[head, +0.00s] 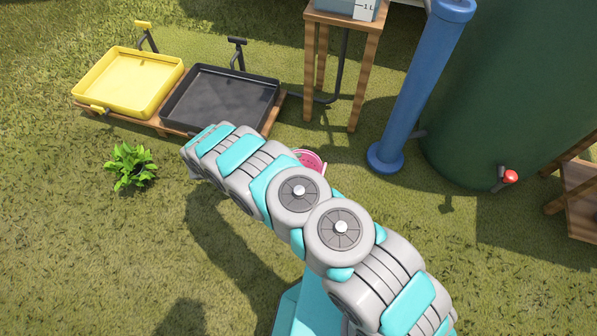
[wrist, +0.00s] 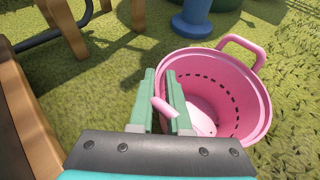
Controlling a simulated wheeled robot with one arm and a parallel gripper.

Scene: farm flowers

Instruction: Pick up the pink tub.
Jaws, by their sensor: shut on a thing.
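The pink tub (wrist: 245,95) is in the right half of the wrist view, its open mouth facing the camera. It has a row of dark slots around its inner wall, and a loop handle stands out at its far rim. My gripper (wrist: 162,98) has its green fingers closed around the tub's near handle. In the head view only a small part of the tub (head: 312,159) shows behind my arm, and my gripper is hidden there. I cannot tell whether the tub touches the grass.
A yellow tray (head: 128,82) and a black tray (head: 222,98) lie on a wooden pallet at left. A wooden stand (head: 357,75) bears a grey container. A blue pipe (head: 418,88) and a green tank (head: 510,95) stand at right. A leafy plant (head: 130,167) grows in the grass.

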